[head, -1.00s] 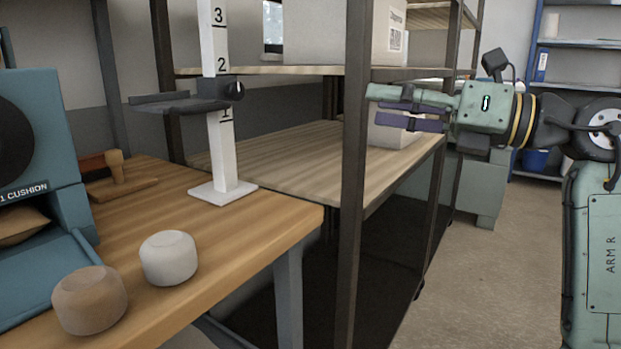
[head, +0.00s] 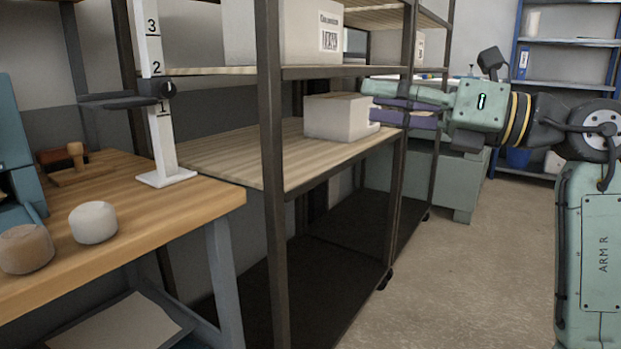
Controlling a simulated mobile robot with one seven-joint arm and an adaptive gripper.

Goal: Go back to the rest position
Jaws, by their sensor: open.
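My gripper (head: 374,102) shows at the right of the head view, at the end of my outstretched arm. Its fingers point left toward the shelf rack and are open. I see nothing held between them. A white box (head: 336,118) stands on the rack's middle shelf (head: 245,160), and the fingertips overlap its right edge in the picture. I cannot tell how far apart the fingers and the box are.
The rack's dark post (head: 270,200) stands in the middle. A wooden workbench (head: 120,225) at left bears a white height gauge (head: 160,120), a white round piece (head: 93,222) and a brown round piece (head: 26,249). Open floor (head: 450,270) lies right of the rack.

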